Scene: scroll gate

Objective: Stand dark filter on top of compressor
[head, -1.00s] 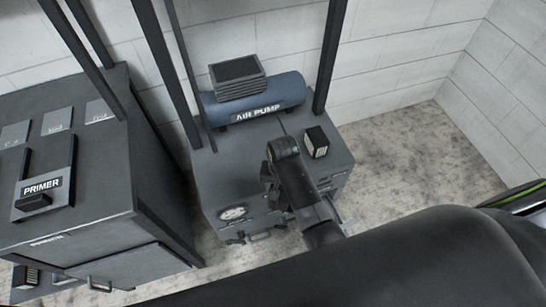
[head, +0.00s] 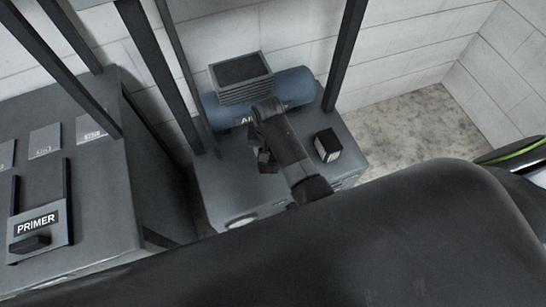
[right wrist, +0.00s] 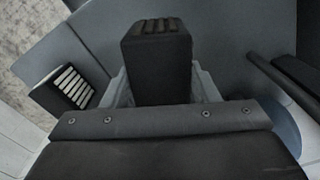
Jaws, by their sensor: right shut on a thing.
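The compressor (head: 222,184) is a grey cabinet with a flat top, and a blue air pump tank (head: 296,88) lies along its back. My right gripper (right wrist: 160,88) is shut on the dark filter (right wrist: 158,62), a dark block with dark ribs on its end. In the head view my right gripper (head: 264,158) is over the compressor top, in front of the tank, and the arm hides most of what it holds. I cannot tell whether the filter touches the top. My left gripper is out of view.
A second dark block with pale fins (head: 327,145) stands on the compressor's right side, also in the right wrist view (right wrist: 66,88). A ribbed box (head: 241,76) sits on the tank. Dark posts (head: 343,55) rise beside it. A primer cabinet (head: 95,190) stands left.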

